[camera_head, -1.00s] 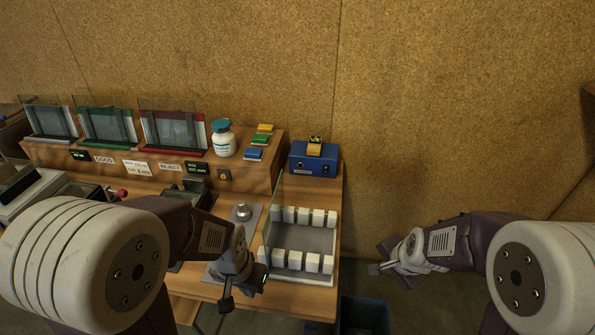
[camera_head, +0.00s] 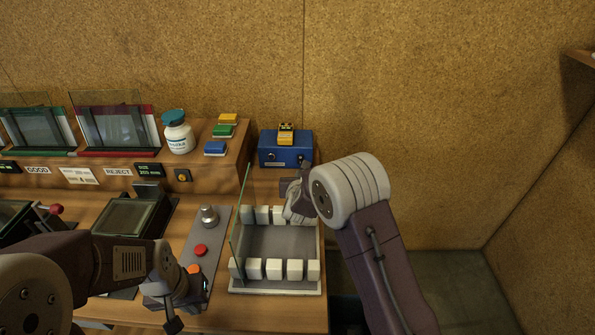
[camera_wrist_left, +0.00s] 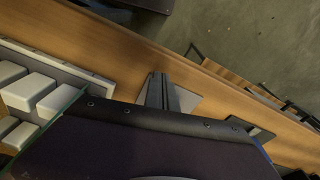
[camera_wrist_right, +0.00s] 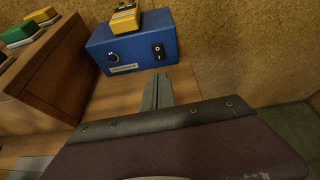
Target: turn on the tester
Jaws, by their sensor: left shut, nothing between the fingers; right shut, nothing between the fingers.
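The tester appears to be the blue box (camera_head: 270,157) at the back right of the bench, with a yellow device (camera_head: 286,133) on top. My left gripper (camera_wrist_left: 158,76) is shut and empty over the bench's front edge.
A tray (camera_head: 275,285) with white blocks and an upright glass pane (camera_head: 239,225) stands in front of the box. A wooden shelf (camera_head: 225,175) with a pill bottle (camera_head: 177,133) and coloured buttons (camera_head: 229,118) is to its left. A red button (camera_head: 201,250) is near my left arm.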

